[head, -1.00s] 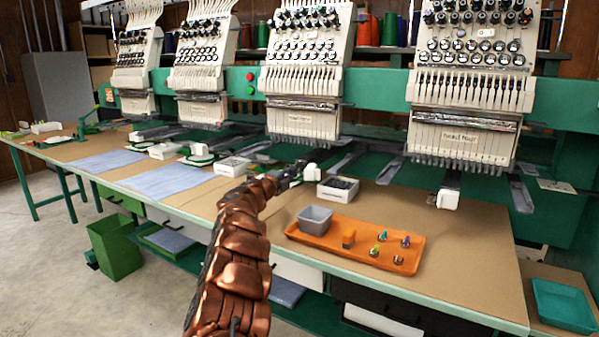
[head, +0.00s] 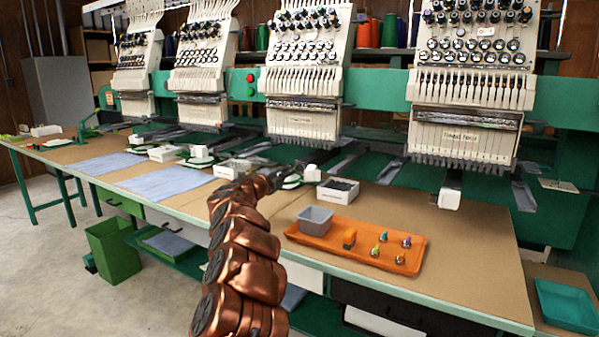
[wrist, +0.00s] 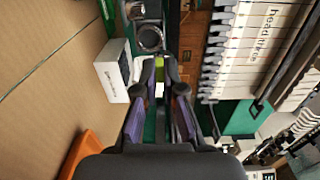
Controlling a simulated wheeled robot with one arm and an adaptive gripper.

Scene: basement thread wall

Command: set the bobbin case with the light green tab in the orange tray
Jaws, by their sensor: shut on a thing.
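My gripper (head: 292,174) reaches in under one of the middle machine heads, small and partly hidden by my arm in the head view. In the wrist view my gripper (wrist: 160,78) is shut, with a light green tab (wrist: 159,73) between its fingertips. The rest of that bobbin case is mostly hidden by the fingers. A round metal part (wrist: 150,38) shows just beyond them. The orange tray (head: 416,258) lies on the table to the right of my gripper; its edge also shows at lower left in the wrist view (wrist: 80,150).
The tray holds a grey bin (head: 315,220), an orange block (head: 349,238) and several small bobbin cases with coloured tabs (head: 383,237). A white box with dark contents (head: 338,190) stands behind the tray. Machine heads (head: 465,130) overhang the back. Bare tabletop (head: 470,270) lies right of the tray.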

